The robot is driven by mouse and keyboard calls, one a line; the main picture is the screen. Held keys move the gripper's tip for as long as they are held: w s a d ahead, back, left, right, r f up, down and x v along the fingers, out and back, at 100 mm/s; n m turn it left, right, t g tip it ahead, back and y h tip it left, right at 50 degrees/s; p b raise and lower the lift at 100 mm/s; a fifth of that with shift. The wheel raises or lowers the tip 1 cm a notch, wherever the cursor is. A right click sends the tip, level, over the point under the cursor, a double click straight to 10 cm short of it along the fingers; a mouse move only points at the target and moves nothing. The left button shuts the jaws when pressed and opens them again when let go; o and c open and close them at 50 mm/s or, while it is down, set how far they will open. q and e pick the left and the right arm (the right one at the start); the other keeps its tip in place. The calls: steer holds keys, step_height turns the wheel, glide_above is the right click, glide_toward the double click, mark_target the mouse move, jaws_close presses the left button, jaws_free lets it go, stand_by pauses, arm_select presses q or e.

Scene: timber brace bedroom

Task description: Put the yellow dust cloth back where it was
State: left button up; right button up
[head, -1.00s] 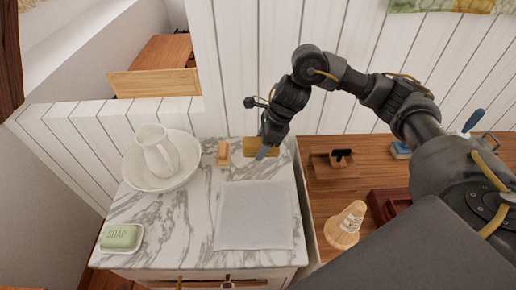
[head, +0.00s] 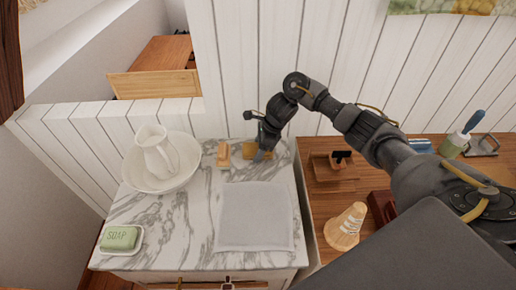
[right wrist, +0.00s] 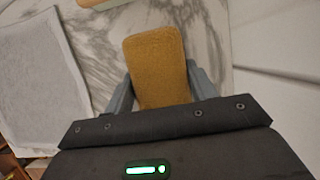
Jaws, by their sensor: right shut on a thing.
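The yellow dust cloth (head: 250,150) is a folded ochre pad at the back right of the marble washstand top (head: 180,225). In the right wrist view the cloth (right wrist: 157,62) lies between the two grey fingers of my right gripper (right wrist: 161,88), which is shut on it. In the head view my right gripper (head: 262,152) points down at the back of the marble and partly covers the cloth. I cannot tell whether the cloth touches the marble. My left gripper is out of view.
A wooden brush (head: 224,153) lies just left of the cloth. A grey-white cloth (head: 255,217) lies flat in front. A pitcher (head: 157,152) in a basin (head: 178,178) and a soap dish (head: 108,250) stand left. A wooden bench (head: 330,197) with several tools adjoins on the right.

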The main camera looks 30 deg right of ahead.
steer(key=shift+f+b, duration=0.25)
steer(key=shift+b, duration=0.05)
steer(key=o, duration=1)
steer(key=shift+c, duration=0.2)
steer(key=shift+r, duration=0.15)
steer(key=shift+r+p, duration=0.25)
steer(key=shift+p, duration=0.25)
steer(key=v, duration=1.1)
steer(key=shift+r, duration=0.3)
steer(key=shift+s+d, duration=0.1)
